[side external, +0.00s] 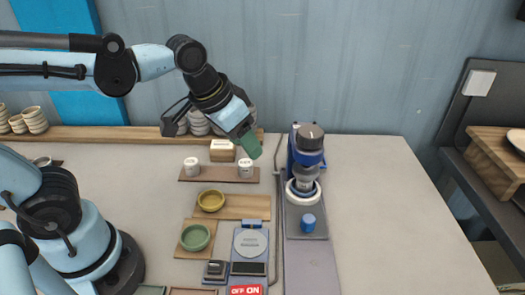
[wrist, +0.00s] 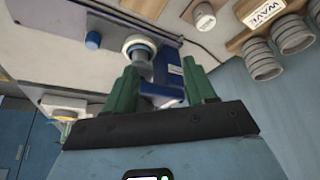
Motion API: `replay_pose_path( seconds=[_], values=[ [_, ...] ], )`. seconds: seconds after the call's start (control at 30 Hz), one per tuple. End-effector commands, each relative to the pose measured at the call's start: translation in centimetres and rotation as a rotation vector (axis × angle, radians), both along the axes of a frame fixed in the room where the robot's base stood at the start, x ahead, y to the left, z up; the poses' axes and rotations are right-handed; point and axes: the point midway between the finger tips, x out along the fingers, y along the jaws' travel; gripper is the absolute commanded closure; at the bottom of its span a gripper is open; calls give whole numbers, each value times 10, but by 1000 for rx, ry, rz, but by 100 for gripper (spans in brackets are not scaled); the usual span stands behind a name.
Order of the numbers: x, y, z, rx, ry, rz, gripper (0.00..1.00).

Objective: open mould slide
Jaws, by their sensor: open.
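A blue press-like machine (side external: 305,155) with a dark round top knob stands right of centre in the side view. Under its head is a white ring (side external: 301,190), and a small blue knob (side external: 308,223) sits in front on a grey base strip (side external: 312,262). I cannot tell which part is the mould slide. My gripper (side external: 250,147) is raised left of the machine, apart from it, with green fingers. In the wrist view its fingers (wrist: 160,88) are spread and empty; beyond them show the blue body (wrist: 170,62), white ring (wrist: 139,46) and blue knob (wrist: 93,40).
Left of the machine are a yellow bowl (side external: 211,200), a green bowl (side external: 195,237), white cups (side external: 245,168) on a board, and a scale-like device (side external: 250,242). A shelf with stacked cups (side external: 34,119) runs along the back wall. The tabletop right of the machine is clear.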

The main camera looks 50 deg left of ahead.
Motion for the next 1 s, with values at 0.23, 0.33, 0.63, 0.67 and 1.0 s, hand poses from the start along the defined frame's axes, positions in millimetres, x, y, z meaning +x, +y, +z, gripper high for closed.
replay_pose_path(
  seconds=[0.23, 0.33, 0.63, 0.67, 1.0],
  values=[
    [27, -63, 7, 25, 192, -108, 45],
    [34, -89, 4, 46, 266, -145, 45],
    [40, -142, -7, 105, 408, -213, 45],
    [40, -144, -8, 108, 413, -214, 45],
    [40, -147, -34, 113, 424, -218, 45]
  ],
)
